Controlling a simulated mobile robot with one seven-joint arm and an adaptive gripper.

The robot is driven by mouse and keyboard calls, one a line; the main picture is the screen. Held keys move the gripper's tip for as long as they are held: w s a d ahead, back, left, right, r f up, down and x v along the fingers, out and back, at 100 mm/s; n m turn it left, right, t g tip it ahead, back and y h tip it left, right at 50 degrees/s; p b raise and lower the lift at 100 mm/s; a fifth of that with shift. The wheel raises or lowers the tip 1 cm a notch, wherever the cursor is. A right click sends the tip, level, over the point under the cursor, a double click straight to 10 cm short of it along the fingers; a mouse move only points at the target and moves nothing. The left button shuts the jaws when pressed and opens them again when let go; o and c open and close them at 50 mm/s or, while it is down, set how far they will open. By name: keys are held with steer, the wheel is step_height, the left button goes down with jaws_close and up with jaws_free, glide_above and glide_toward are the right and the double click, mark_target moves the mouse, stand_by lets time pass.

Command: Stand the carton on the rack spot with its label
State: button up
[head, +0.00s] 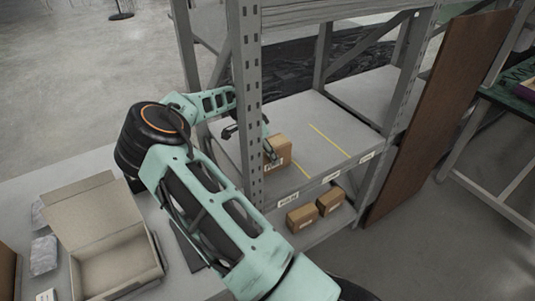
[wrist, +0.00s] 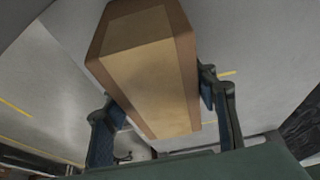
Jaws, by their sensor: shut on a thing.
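The brown carton (head: 279,149) is at the left section of the rack shelf (head: 322,125), behind the front post, with a small pale label low on its face. It looks upright; I cannot tell whether its base touches the shelf. My gripper (head: 268,144) is shut on it, partly hidden by the post. In the wrist view the carton (wrist: 150,70) fills the space between the two fingers of my gripper (wrist: 162,112). The shelf edge carries a left label (head: 288,200), a middle label (head: 331,177) and a right label (head: 366,156).
Yellow lines (head: 330,141) divide the shelf; its middle and right sections are empty. Two cartons (head: 301,217) (head: 330,201) stand on the lower shelf. The rack post (head: 246,100) is close to my arm. An open box (head: 110,245) and wrapped packs (head: 44,254) lie on the table.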

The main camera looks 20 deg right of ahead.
steer(key=shift+f, duration=0.1)
steer(key=o, duration=1.6)
steer(key=p+v, duration=0.1)
steer(key=v, duration=1.1)
